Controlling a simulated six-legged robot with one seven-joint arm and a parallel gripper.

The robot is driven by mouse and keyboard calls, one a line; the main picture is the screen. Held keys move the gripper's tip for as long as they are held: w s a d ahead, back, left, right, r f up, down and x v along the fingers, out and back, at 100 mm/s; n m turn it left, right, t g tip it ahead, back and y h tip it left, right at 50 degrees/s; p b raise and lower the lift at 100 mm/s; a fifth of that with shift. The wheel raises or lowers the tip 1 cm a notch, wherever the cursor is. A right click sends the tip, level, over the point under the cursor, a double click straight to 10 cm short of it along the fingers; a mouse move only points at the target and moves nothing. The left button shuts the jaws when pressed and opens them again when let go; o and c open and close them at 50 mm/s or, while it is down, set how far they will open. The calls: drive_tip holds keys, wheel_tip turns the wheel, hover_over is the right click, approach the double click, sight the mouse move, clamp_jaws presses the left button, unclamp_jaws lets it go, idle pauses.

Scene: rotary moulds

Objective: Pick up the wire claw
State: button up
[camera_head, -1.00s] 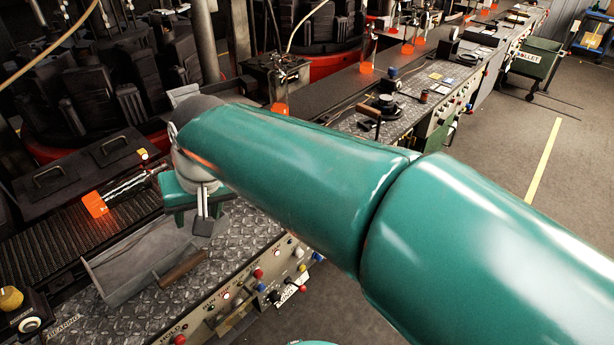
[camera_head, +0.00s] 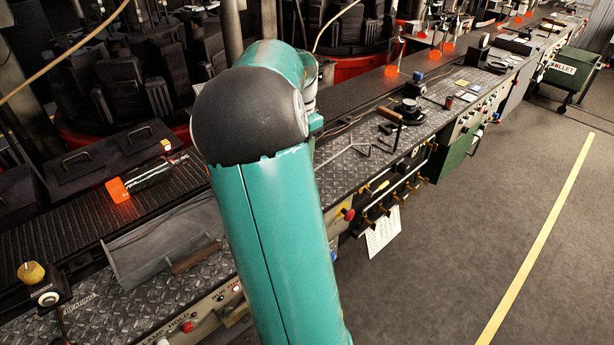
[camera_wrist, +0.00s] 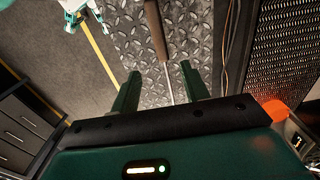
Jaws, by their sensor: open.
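The wire claw has a brown handle (camera_wrist: 155,28) and a thin metal rod, lying on the diamond-plate bench top (camera_wrist: 201,38) in the wrist view. In the head view its thin bent wire prongs (camera_head: 352,151) and wooden handle (camera_head: 389,115) show on the bench, right of my arm. My gripper (camera_wrist: 160,84) is open in the wrist view. The rod shows between its two green fingers, and the handle lies beyond their tips. I see no contact; the height above the bench cannot be told. The rod's near end is hidden behind my gripper. My arm hides the gripper in the head view.
A grey metal scoop (camera_head: 160,240) lies on the bench left of my arm. A glowing orange piece (camera_head: 117,190) lies on the conveyor behind it. A black round fixture (camera_head: 409,111) stands beside the claw's handle. Knobs line the bench front. The floor at right is clear.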

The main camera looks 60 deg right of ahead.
wheel_tip(320, 180, down, 12)
drive_tip(key=shift+w+r, duration=0.1)
clamp_jaws()
idle(0.5)
